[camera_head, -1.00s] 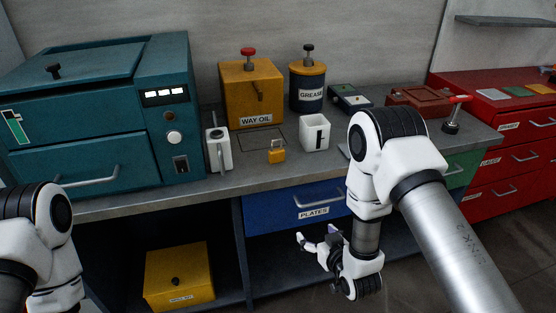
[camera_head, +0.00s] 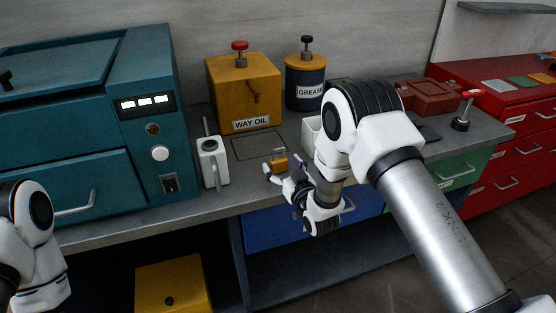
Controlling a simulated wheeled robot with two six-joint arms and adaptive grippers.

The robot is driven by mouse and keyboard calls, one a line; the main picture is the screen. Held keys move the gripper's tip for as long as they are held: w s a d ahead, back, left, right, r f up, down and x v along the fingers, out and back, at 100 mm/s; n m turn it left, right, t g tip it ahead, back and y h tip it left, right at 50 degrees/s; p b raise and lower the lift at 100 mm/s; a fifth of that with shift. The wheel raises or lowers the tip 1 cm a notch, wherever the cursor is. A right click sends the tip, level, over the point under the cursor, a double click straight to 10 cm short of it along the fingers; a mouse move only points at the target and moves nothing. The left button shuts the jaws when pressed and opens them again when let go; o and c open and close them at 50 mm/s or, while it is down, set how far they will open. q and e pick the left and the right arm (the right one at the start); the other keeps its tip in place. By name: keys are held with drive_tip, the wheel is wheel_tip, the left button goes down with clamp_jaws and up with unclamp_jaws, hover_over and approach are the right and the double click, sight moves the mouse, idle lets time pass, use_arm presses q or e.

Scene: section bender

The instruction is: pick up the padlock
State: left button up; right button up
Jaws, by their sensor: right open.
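The padlock (camera_head: 279,164) is small and yellow-orange with a grey shackle, and stands on the grey bench top near its front edge. My right gripper (camera_head: 282,171) is open at the bench edge, with its fingers on the near side of the padlock. The fingers overlap the padlock's lower part in the picture; I cannot tell if they touch it. On the left only part of my left arm shows; its gripper is out of view.
A yellow WAY OIL box (camera_head: 243,92) and a GREASE can (camera_head: 305,82) stand behind. A white cup (camera_head: 309,135) is partly hidden by my right arm.

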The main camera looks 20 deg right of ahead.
drive_tip(key=w, duration=0.2)
drive_tip(key=shift+w+a+f, duration=0.15)
drive_tip(key=shift+w+f, duration=0.05)
drive_tip(key=shift+w, duration=0.15)
drive_tip(key=shift+s+r, duration=0.1)
drive_tip(key=shift+s, duration=0.05)
drive_tip(key=c, duration=1.5)
drive_tip(key=shift+c, duration=0.2)
